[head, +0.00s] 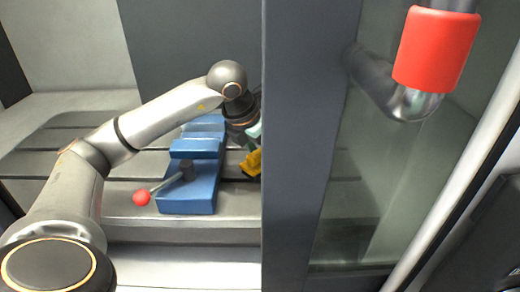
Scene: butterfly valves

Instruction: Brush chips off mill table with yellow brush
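The mill table (120,203) is a grey slotted surface inside the enclosure at the left of the head view. My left arm reaches over it from the left. Its gripper (254,132) is mostly hidden behind the dark door post, so its fingers cannot be made out. A yellow piece, seemingly part of the yellow brush (252,163), shows just below the gripper at the post's edge. Whether the gripper holds it cannot be told. No chips can be made out on the table. My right gripper is not in view.
A blue vise (187,200) with a red-knobbed handle (142,198) stands on the table beneath my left arm. The dark post (297,150) blocks the view of the table's right side. A red-sleeved metal pipe handle (437,50) is at upper right, before a glass panel (375,190).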

